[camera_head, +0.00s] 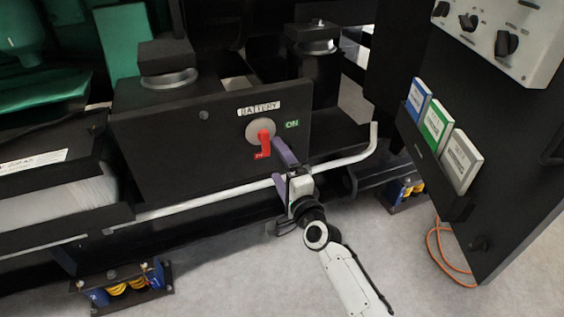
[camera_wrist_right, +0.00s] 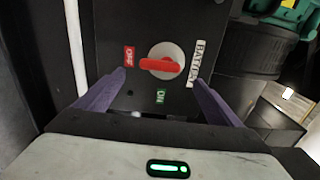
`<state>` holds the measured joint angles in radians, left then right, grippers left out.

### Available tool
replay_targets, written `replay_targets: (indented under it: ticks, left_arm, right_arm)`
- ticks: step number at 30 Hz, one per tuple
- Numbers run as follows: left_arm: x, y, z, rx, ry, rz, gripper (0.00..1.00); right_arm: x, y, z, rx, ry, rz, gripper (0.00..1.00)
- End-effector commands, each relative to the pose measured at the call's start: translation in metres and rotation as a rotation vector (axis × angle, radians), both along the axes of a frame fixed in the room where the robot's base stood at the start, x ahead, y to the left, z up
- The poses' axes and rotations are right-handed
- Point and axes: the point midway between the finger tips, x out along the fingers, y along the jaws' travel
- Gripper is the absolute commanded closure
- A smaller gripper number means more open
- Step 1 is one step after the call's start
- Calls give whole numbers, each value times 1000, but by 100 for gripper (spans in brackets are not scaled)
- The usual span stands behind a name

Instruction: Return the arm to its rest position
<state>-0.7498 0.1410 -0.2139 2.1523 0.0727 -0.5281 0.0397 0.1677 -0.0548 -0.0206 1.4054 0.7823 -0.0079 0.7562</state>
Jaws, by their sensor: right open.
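My right gripper (camera_head: 277,163) is open, with its two purple fingers in front of the black battery panel (camera_head: 180,155). In the right wrist view the fingers (camera_wrist_right: 158,80) stand apart with nothing between their tips. The red battery switch handle (camera_head: 265,146) sits on a pale round disc and points down toward the red OFF label (camera_head: 260,156). In the right wrist view the red handle (camera_wrist_right: 160,65) lies ahead, between the finger lines, apart from them as far as I can tell. The green ON label (camera_head: 292,124) is to the right of the disc. My left gripper is not in view.
A white pipe (camera_head: 350,157) runs below the panel and bends up at its right end. A dark door (camera_head: 510,150) with booklets (camera_head: 437,121) and a knob panel (camera_head: 505,35) stands to the right. An orange cable (camera_head: 437,262) lies on the floor.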

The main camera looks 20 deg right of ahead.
Motion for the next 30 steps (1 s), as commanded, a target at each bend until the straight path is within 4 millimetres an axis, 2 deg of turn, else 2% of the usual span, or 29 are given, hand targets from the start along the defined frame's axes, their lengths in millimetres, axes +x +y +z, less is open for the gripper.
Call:
replay_targets:
  ticks: [3, 6, 23, 26, 29, 30]
  left_arm:
    - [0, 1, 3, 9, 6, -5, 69]
    - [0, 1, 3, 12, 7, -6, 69]
    - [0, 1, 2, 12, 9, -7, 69]
    - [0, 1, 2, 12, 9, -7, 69]
    - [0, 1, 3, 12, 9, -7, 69]
    - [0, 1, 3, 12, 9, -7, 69]
  right_arm:
    - [-16, -1, 1, 0, 0, -1, 12]
    - [-22, -1, 1, 1, -1, -1, 12]
    - [-26, 2, -2, -20, 8, 14, 12]
    - [-42, 16, -10, -122, 49, 85, 12]
    - [-75, 38, -27, -327, 133, 222, 12]
    - [-94, 46, -36, -433, 175, 289, 12]
